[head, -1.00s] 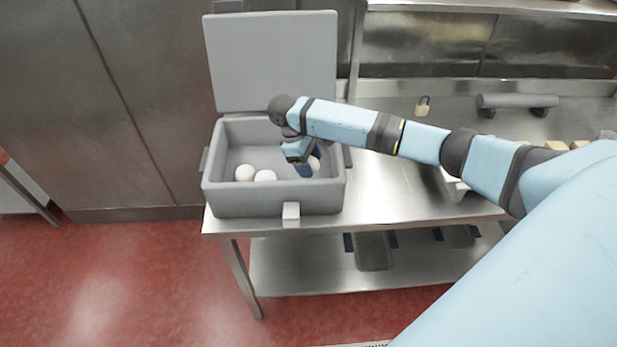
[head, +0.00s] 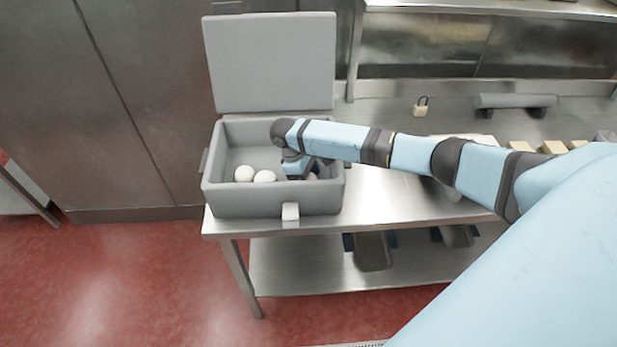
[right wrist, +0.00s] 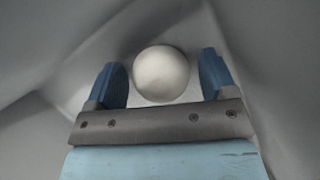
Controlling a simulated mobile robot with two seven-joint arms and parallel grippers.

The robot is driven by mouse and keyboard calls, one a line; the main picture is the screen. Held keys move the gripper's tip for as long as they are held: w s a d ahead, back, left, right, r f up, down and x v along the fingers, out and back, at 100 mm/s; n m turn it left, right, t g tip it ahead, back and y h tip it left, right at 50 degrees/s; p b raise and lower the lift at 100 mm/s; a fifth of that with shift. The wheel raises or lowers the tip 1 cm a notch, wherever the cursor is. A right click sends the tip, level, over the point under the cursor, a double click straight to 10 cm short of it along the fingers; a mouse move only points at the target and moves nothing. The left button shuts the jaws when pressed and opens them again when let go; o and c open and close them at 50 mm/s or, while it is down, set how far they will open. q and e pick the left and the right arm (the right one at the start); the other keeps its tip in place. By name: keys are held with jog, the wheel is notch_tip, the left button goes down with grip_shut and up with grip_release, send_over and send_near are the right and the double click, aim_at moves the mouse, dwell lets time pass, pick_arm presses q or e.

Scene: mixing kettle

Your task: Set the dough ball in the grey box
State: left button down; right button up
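The grey box (head: 256,203) stands on the steel table with its lid (head: 270,62) raised. Two white dough balls (head: 244,173) (head: 265,176) lie inside it, left of my gripper. My right gripper (head: 308,171) reaches into the right part of the box. A third dough ball (right wrist: 161,74) is between its fingers in the right wrist view, with a gap on each side. That gripper (right wrist: 164,82) is open. In the head view this ball (head: 312,176) is mostly hidden by the gripper. My left gripper is not in view.
The steel table (head: 385,205) runs to the right of the box. A padlock (head: 421,107), a grey roller-like object (head: 515,101) and several tan blocks (head: 520,148) are farther right. Dark pans (head: 372,250) sit on the lower shelf.

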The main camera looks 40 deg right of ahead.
jog(key=shift+o, duration=0.2)
jog(key=shift+r, duration=0.1)
jog(key=b+v, duration=0.1)
jog(key=v, duration=1.1)
